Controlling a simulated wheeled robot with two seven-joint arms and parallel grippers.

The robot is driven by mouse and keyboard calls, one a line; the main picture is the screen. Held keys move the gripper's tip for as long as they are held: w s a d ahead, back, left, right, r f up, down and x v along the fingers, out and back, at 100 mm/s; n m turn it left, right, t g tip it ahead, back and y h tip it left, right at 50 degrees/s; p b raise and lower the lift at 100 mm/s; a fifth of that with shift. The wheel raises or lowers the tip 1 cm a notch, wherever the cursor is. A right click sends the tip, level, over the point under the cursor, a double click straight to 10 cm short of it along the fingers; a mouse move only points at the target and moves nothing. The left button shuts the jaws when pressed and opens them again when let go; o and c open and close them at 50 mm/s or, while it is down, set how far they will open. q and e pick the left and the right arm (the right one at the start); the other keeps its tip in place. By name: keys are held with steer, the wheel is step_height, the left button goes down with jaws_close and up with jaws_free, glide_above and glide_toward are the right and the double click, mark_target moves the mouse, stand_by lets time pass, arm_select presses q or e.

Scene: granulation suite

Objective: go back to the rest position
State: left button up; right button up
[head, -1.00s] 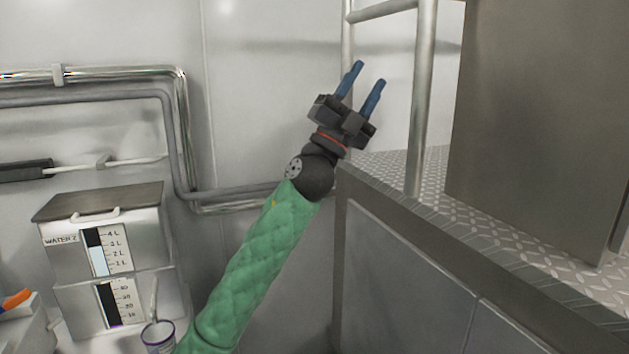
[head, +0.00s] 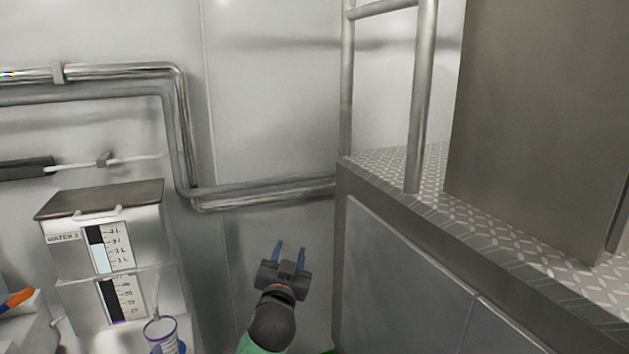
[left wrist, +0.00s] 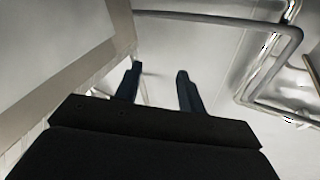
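My left gripper (head: 289,254) is low in the middle of the head view, in front of the grey wall and left of the raised platform. Its two blue fingers point up and stand apart with nothing between them. The left wrist view shows the same open, empty fingers (left wrist: 158,80) with wall and pipe beyond. Part of my green-sleeved left arm (head: 262,346) shows at the bottom edge. My right gripper is in neither view.
A platform with a tread-plate top (head: 470,205) and a railing (head: 421,95) stands at right. Steel pipes (head: 262,195) run along the wall. A water tank (head: 110,250) with level scales and a purple-rimmed cup (head: 161,331) are at lower left.

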arm_select(q)
steer(key=s+a+f+n+g, duration=0.1)
steer(key=s+a+f+g, duration=0.15)
steer(key=s+f, duration=0.5)
steer(key=s+a+f+n+g+y, duration=0.1)
steer(key=s+f+g, duration=0.35)
steer(key=f, duration=0.65)
steer(key=s+a+f+g, duration=0.2)
steer(key=s+f, duration=0.4)
steer(key=f, duration=0.3)
steer(key=s+a+f+g, duration=0.1)
steer(key=s+f+g, duration=0.3)
steer(key=s, duration=0.9)
steer(key=s+a+f+g+p, duration=0.1)
steer(key=s+f+g, duration=0.3)
steer(key=s, duration=0.9)
step_height(320, 180, down, 3)
steer(key=shift+a+r+g+h, duration=0.15)
steer(key=shift+a+g+h, duration=0.15)
steer(key=shift+h, duration=0.1)
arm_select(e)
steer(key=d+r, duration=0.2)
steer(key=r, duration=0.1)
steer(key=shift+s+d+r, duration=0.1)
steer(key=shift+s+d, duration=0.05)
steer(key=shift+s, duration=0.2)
